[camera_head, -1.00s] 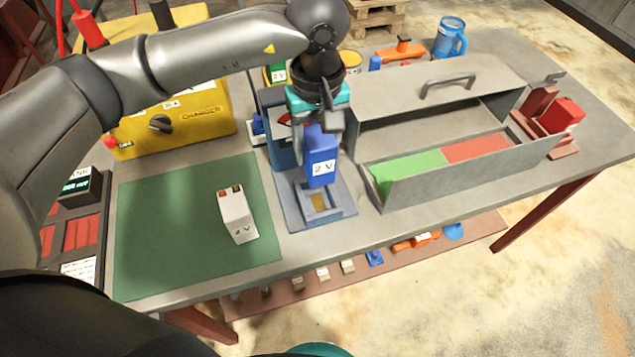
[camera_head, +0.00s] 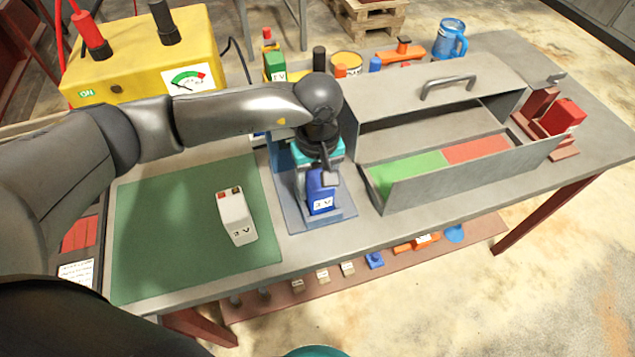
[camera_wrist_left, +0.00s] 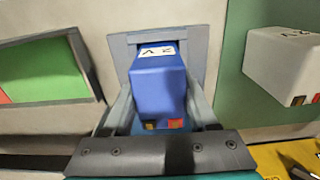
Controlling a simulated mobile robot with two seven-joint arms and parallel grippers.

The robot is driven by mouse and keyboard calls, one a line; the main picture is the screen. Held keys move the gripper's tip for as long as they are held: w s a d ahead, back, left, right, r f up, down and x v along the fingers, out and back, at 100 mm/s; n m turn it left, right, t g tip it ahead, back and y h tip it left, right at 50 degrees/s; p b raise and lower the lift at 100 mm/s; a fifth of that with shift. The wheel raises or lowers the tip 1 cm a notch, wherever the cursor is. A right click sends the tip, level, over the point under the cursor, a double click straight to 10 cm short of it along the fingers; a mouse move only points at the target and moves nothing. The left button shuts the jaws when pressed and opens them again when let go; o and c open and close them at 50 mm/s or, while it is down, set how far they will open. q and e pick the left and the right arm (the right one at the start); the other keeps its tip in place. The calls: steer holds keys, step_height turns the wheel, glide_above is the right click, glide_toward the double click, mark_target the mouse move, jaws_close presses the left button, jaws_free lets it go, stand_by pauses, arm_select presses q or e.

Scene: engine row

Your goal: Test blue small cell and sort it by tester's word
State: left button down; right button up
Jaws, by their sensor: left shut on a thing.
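The blue small cell (camera_head: 321,192), with a white "2 V" label, stands upright at the socket of the blue-grey tester (camera_head: 287,190). My left gripper (camera_head: 322,172) comes from above and is shut on the cell. In the left wrist view the cell (camera_wrist_left: 160,85) sits between my fingers, inside the grey socket frame (camera_wrist_left: 119,48). The tester's face is hidden behind my arm, so its word cannot be read. The open grey metal box (camera_head: 475,185) at the right has a green section (camera_head: 408,172) and a red section (camera_head: 476,149). My right gripper is not in view.
A white cell (camera_head: 236,217) stands on the green mat (camera_head: 160,240), left of the tester. A yellow charger (camera_head: 140,65) is behind the mat. A red block (camera_head: 562,117) on a stand and a blue mug (camera_head: 451,38) are at the right and back.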

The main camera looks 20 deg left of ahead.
arm_select(q)
steer(key=shift+r, duration=0.1)
steer(key=shift+c, duration=0.9)
jaws_free()
steer(key=shift+f, duration=0.2)
steer(key=shift+r, duration=0.5)
step_height(320, 180, up, 11)
steer(key=shift+r, duration=0.15)
